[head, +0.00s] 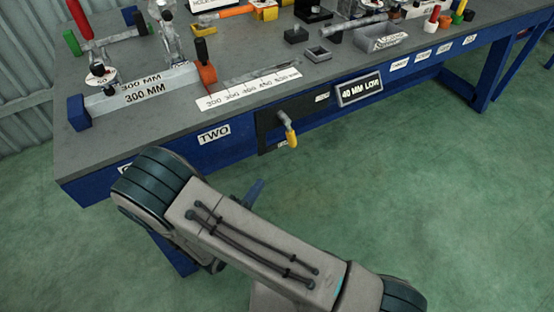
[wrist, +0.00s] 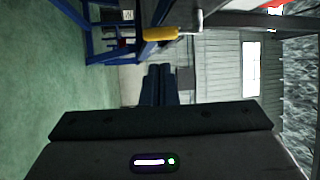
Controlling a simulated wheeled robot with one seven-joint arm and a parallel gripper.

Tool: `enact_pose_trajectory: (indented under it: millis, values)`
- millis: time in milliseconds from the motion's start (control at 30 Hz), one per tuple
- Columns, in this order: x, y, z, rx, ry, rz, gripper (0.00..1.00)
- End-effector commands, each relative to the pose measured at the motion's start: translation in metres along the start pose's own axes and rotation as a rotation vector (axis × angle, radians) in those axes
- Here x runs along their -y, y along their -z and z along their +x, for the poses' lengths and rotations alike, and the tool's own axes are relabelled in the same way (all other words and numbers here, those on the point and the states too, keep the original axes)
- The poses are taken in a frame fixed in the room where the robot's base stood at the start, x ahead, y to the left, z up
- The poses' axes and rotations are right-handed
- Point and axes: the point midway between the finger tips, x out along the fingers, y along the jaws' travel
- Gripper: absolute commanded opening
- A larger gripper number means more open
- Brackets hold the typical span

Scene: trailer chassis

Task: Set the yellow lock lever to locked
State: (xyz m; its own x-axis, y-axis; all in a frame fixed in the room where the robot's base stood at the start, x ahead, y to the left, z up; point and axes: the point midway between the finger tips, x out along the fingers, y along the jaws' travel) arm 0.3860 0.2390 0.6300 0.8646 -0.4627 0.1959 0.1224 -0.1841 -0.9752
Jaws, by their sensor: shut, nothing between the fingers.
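The yellow lock lever (head: 292,139) hangs from a grey pivot on a dark panel (head: 268,130) at the bench's front edge. Its yellow grip points down and slightly right in the head view. In the wrist view, which is turned sideways, the yellow grip (wrist: 160,34) and its grey bent rod show near the top. My gripper's dark blue fingers (wrist: 158,70) are together and empty, apart from the lever. In the head view my arm hides most of the gripper. Small white labels on the panel are too small to read.
The grey bench top (head: 130,75) carries a 300 MM bar (head: 145,88), a printed scale strip (head: 248,90), clamps and small blocks. A "40 MM LOW" sign (head: 359,90) sits right of the lever. The green floor (head: 440,190) in front is clear.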

Motion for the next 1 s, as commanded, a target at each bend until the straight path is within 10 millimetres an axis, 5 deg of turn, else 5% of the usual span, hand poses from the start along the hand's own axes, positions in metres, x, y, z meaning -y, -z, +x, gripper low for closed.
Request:
enact_pose_trajectory:
  millis: [600,1000]
  values:
    - [-0.001,0.002,0.112,-0.007,0.000,0.003,0.00]
    - [0.001,0.001,0.139,-0.004,-0.001,0.002,0.00]
